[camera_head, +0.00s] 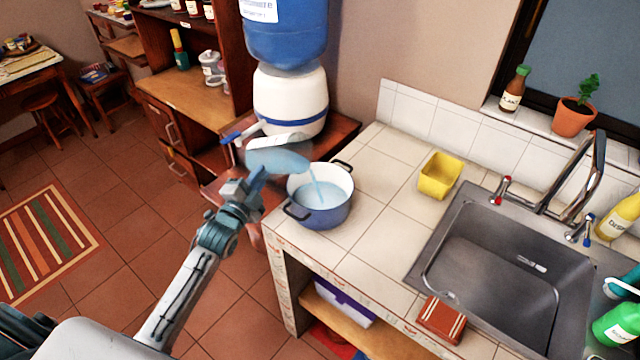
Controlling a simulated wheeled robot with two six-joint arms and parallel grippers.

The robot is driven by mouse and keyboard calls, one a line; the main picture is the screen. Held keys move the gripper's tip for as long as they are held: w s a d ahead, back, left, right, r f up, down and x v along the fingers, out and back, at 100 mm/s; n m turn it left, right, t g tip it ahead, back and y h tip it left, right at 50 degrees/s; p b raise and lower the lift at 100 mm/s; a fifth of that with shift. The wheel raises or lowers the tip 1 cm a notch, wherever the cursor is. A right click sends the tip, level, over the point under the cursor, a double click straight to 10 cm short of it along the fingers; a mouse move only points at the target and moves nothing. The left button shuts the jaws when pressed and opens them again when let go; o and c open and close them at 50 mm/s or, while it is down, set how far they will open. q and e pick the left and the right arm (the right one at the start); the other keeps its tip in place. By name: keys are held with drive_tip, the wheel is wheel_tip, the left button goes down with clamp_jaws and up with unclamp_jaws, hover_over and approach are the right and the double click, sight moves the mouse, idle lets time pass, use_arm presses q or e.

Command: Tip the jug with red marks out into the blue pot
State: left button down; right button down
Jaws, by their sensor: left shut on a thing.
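The blue pot (322,215), white inside with dark handles, stands upright on the tiled counter's left end. Liquid lies in it. The jug (280,158) is clear and holds pale blue liquid. It is tilted on its side above the pot's left rim, and a thin stream runs from it into the pot. Its red marks are too small to make out. My left gripper (257,182) is shut on the jug, left of the pot; the jug hides part of its fingers. My right gripper is not in view.
A water dispenser (290,100) with a blue bottle stands close behind the jug. A yellow container (440,175) and a steel sink (510,265) with a faucet (575,190) are to the right. The counter (385,225) is clear between pot and sink.

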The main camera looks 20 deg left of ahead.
sight(276, 164)
use_arm(q)
drive_tip(key=shift+r+m, duration=0.4)
drive_tip(key=shift+m, duration=0.1)
idle(1.1)
drive_tip(key=shift+d+f+m+h+b, duration=0.1)
drive_tip(key=shift+d+m+h+b, duration=0.2)
drive_tip(key=shift+d+m+b, duration=0.9)
idle(1.8)
drive_tip(key=shift+d+r+m+g+b, duration=0.15)
drive_tip(key=shift+d+r+m+b, duration=0.1)
drive_tip(key=shift+r+m, duration=0.2)
drive_tip(key=shift+d+r+m+g+b, duration=0.15)
drive_tip(key=shift+r+m+b, duration=0.1)
drive_tip(key=shift+r+m, duration=0.2)
idle(1.7)
drive_tip(key=shift+a, duration=0.1)
